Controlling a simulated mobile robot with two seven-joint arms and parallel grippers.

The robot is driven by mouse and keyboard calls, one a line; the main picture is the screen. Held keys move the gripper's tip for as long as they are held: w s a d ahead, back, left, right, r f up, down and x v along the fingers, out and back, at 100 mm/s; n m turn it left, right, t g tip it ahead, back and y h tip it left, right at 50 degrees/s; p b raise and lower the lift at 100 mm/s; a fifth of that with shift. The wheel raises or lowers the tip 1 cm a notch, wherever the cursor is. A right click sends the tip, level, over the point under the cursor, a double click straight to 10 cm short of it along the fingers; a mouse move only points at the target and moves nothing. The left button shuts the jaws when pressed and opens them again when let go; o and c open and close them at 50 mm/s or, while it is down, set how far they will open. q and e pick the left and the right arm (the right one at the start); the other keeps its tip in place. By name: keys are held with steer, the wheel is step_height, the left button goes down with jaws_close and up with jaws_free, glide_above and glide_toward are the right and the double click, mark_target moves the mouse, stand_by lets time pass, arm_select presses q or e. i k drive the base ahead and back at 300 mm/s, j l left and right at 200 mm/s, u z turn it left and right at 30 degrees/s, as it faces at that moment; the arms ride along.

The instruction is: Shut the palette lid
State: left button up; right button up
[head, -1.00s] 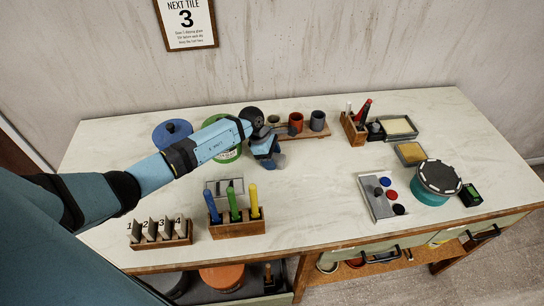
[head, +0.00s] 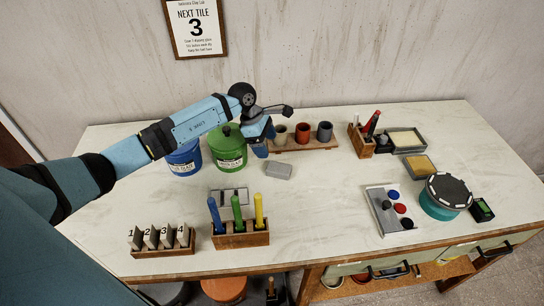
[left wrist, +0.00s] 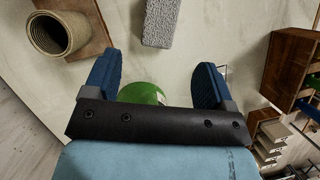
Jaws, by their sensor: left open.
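The palette (head: 378,222) is a pale tray at the right front of the table, with blue, red and black round spots along its right side. A grey plate with a dark knob (head: 386,204), which looks like its lid, lies at the left and leaves the spots uncovered. My left gripper (head: 262,148) is far from it, at the back beside the green jar. In the left wrist view its blue fingers (left wrist: 160,60) stand apart with nothing held between them. My right gripper is not in view.
A grey block (head: 278,170) lies on the table near my left gripper. Green (head: 228,150) and blue (head: 184,158) jars and a board of cups (head: 302,140) stand close by. A teal round drum (head: 445,196) stands right of the palette. The table's middle is clear.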

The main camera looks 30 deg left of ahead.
mark_target(390, 223)
steer(key=k+l, duration=0.1)
steer(key=l, duration=0.2)
steer(key=k+l, duration=0.15)
steer(key=l, duration=0.2)
steer(key=k+l, duration=0.1)
steer(key=l, duration=0.2)
steer(key=k+l, duration=0.15)
steer(key=l, duration=0.2)
